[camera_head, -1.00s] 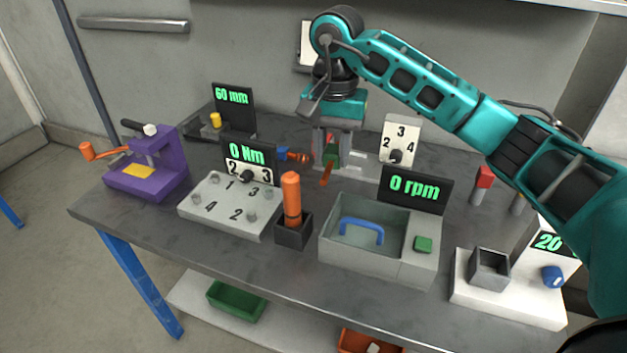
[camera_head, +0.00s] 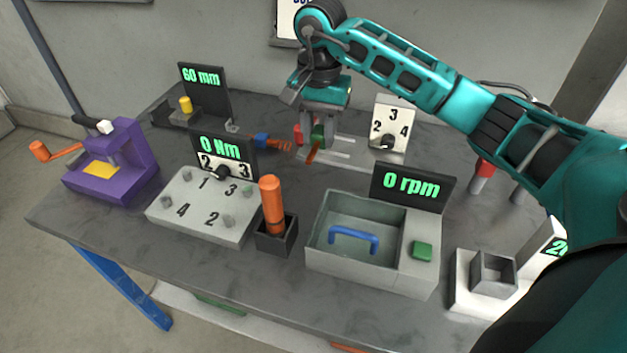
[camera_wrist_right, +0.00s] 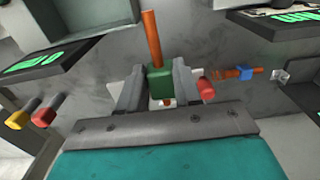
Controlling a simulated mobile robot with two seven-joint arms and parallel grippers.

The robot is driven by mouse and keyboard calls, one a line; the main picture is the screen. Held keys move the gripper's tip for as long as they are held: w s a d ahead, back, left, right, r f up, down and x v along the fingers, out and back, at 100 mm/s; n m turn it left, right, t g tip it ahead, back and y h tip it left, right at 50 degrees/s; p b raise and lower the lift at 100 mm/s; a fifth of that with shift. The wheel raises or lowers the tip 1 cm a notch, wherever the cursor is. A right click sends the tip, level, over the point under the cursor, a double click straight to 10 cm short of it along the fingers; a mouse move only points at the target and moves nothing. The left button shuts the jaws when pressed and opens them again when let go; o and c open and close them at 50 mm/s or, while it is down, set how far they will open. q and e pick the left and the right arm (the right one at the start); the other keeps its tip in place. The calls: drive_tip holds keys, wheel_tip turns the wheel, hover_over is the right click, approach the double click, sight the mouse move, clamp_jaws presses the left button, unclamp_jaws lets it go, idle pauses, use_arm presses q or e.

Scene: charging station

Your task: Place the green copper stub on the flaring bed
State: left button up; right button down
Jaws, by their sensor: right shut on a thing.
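My right gripper (camera_head: 318,138) is shut on the green copper stub, a copper rod with a green block, at the back middle of the bench. In the right wrist view, the green copper stub (camera_wrist_right: 160,84) sits between both fingers of my right gripper (camera_wrist_right: 158,92). Its copper rod sticks out past the fingertips. In the head view, the stub's rod (camera_head: 313,156) shows below the fingers. A purple press (camera_head: 125,165) with a yellow pad and orange crank stands at the far left; I cannot tell for sure whether this is the flaring bed. My left gripper is out of view.
A red-capped piece (camera_wrist_right: 207,89) is close beside the right finger. A blue-ended copper stub (camera_head: 263,140) lies left of the gripper. A numbered plate (camera_head: 167,203), an orange-handled tool (camera_head: 271,200) and a grey basin (camera_head: 316,256) stand in front.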

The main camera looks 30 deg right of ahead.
wheel_tip(320, 180, down, 14)
drive_tip(key=shift+r, duration=0.15)
idle(0.3)
drive_tip(key=shift+f, duration=0.2)
drive_tip(key=c, duration=0.8)
unclamp_jaws()
